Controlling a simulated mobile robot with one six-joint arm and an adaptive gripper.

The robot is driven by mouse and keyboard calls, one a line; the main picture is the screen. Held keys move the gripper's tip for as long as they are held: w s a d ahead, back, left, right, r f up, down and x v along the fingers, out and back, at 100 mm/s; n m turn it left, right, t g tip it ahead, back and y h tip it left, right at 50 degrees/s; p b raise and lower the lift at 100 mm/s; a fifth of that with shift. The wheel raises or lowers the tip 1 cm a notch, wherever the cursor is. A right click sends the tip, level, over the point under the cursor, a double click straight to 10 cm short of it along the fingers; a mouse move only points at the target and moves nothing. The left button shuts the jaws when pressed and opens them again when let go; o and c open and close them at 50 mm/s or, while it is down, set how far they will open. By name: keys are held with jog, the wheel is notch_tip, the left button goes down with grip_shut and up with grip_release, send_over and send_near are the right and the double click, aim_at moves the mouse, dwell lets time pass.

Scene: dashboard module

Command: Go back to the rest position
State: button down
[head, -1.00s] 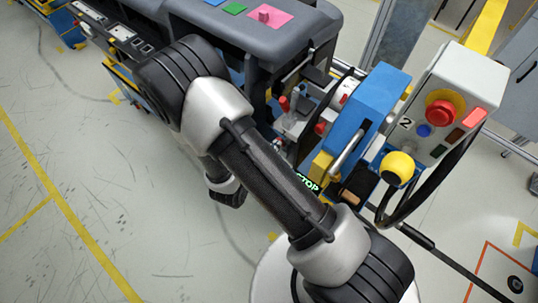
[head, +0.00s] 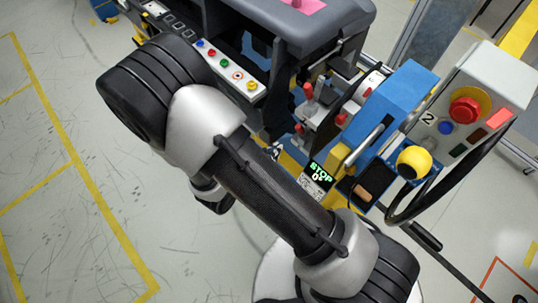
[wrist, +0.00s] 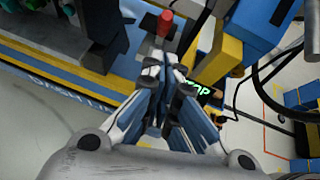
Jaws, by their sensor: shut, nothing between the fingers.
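My gripper (wrist: 164,72) shows in the wrist view with its blue-and-white fingers together and nothing between them. A red-tipped lever (wrist: 165,24) stands just beyond the fingertips in that view, with a visible gap hard to judge. In the head view my arm crosses the middle, and I cannot make out the fingers there. The grey dashboard module (head: 335,25) lies beyond the arm at the top, with a button strip (head: 228,68) on its near side.
A blue block-shaped housing (head: 403,95) and a control box with a red emergency button (head: 466,110) stand at the right. A lit STOP display (head: 319,173) sits beside my arm. A black cable (head: 405,215) loops at the right. Floor at the left is clear.

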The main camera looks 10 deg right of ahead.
jog(key=s+d+r+m+g+b, duration=0.1)
jog(key=s+d+r+m+g, duration=0.3)
jog(key=r+m, duration=0.4)
jog(key=s+d+r+m+g+b, duration=0.1)
jog(key=s+d+r+m+g, duration=0.2)
jog(key=d+r+m, duration=0.35)
jog(key=s+a+r+m+t+y+b, duration=0.2)
jog(key=s+a+r+m+t+y, duration=0.1)
jog(key=s+r+m+y, duration=0.5)
notch_tip(320, 180, up, 4)
jog(key=m, duration=0.5)
jog(key=shift+s+a+f+y, duration=0.15)
jog(key=shift+s+a+y, duration=0.15)
jog(key=shift+s, duration=0.1)
jog(key=shift+w+a, duration=0.1)
